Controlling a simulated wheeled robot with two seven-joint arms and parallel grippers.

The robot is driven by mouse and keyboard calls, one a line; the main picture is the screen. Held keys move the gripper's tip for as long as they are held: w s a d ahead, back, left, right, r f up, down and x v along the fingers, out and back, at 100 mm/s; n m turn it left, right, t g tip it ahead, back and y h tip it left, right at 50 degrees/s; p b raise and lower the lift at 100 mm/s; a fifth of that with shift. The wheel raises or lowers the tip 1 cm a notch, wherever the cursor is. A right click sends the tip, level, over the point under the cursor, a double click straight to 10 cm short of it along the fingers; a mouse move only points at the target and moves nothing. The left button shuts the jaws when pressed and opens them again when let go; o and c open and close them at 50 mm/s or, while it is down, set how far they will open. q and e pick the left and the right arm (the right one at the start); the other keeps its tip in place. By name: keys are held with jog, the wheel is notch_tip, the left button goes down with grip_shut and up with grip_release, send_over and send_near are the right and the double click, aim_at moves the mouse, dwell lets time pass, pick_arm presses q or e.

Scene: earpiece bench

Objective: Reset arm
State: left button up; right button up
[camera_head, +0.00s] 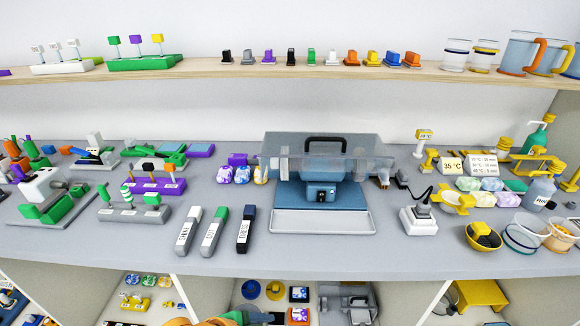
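The task line names no object. In the middle of the bench (120,238) stands a blue-grey machine (322,192) with a clear cover and a black handle on top. A grey tray (322,222) lies in front of it.
Coloured racks with small parts (152,185) crowd the bench's left. An upper shelf (180,72) carries small blocks and mugs. The bench's front strip is mostly clear.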

pick_arm(q)
jog(key=s+a+f+n+g+y, duration=0.1)
jog(key=s+a+f+n+y, duration=0.1)
jog(key=s+a+f+n, duration=0.35)
jog(key=s+a+f+n+y, duration=0.3)
jog(key=s+a+n, duration=0.1)
jog(key=a+n, duration=0.4)
jog(key=s+f+g, duration=0.1)
jog(key=s+f, duration=0.2)
jog(key=f, duration=1.5)
jog(key=s+a+f+g, duration=0.1)
jog(key=s+f, duration=0.8)
jog(key=s, duration=0.2)
jog(key=shift+s+a+g, duration=0.15)
jog(key=shift+s+g, duration=0.15)
